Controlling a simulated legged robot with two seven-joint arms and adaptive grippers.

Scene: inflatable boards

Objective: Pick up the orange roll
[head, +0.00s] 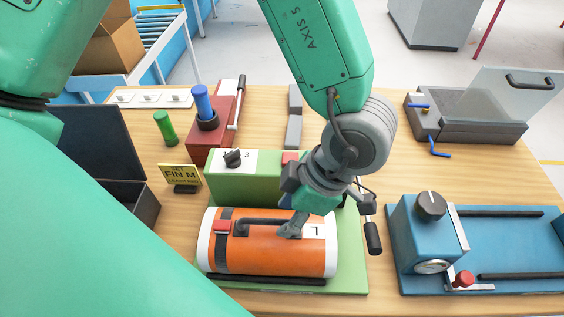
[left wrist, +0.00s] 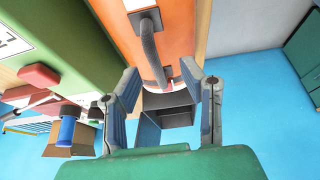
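The orange roll (head: 265,256) lies on its side on the green machine base, with white ends, a dark band and a red block. A dark grey handle (head: 250,221) runs along its top. My left gripper (head: 289,228) is above the roll's right half, by the right end of the handle. In the left wrist view my left gripper (left wrist: 160,76) is open, its fingers spread and empty. That view shows the orange roll (left wrist: 165,25) and its handle (left wrist: 149,42) just beyond the fingertips, roughly between them. Contact cannot be told. My right gripper is not in view.
The green machine (head: 245,183) with a black knob stands right behind the roll. A yellow sign (head: 179,175) and a dark open box (head: 140,203) are to the left. A blue machine (head: 425,245) stands at the right. A red block with a blue cylinder (head: 202,103) is behind.

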